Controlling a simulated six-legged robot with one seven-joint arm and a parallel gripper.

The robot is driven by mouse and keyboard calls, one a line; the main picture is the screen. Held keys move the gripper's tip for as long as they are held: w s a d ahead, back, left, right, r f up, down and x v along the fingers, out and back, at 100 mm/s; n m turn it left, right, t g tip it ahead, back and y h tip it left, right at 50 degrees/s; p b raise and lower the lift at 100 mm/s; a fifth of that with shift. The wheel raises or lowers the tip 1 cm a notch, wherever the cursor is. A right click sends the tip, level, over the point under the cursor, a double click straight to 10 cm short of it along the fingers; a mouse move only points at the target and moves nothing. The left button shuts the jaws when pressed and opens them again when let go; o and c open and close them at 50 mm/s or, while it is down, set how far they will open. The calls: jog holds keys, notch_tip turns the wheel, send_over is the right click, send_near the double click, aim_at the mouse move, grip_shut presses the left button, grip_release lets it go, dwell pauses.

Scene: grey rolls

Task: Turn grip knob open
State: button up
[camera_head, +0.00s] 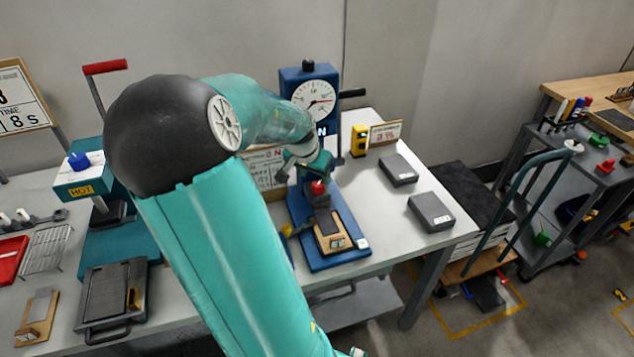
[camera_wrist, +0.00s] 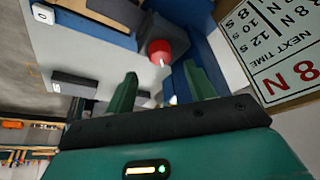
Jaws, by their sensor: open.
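A blue press (camera_head: 318,255) with a round dial gauge (camera_head: 313,97) stands on the white bench. A red knob (camera_head: 318,187) sits on a dark part above its base; I cannot tell for sure that this is the grip knob. In the wrist view the red knob (camera_wrist: 160,49) lies beyond the fingertips, roughly between them. My gripper (camera_wrist: 163,82) is open, its two green fingers apart with nothing between them. In the head view my gripper (camera_head: 318,163) is just above the red knob, and its fingers are hard to make out.
Two grey blocks (camera_head: 431,212) lie right of the press, with a yellow box (camera_head: 359,140) behind. A sign (camera_wrist: 290,55) stands close to my gripper. A teal machine marked HOT (camera_head: 85,180) stands at left. A cart (camera_head: 470,200) is beyond the bench's right edge.

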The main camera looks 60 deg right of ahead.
aim_at(318, 184)
jog(key=shift+x, duration=2.65)
jog(key=c, duration=1)
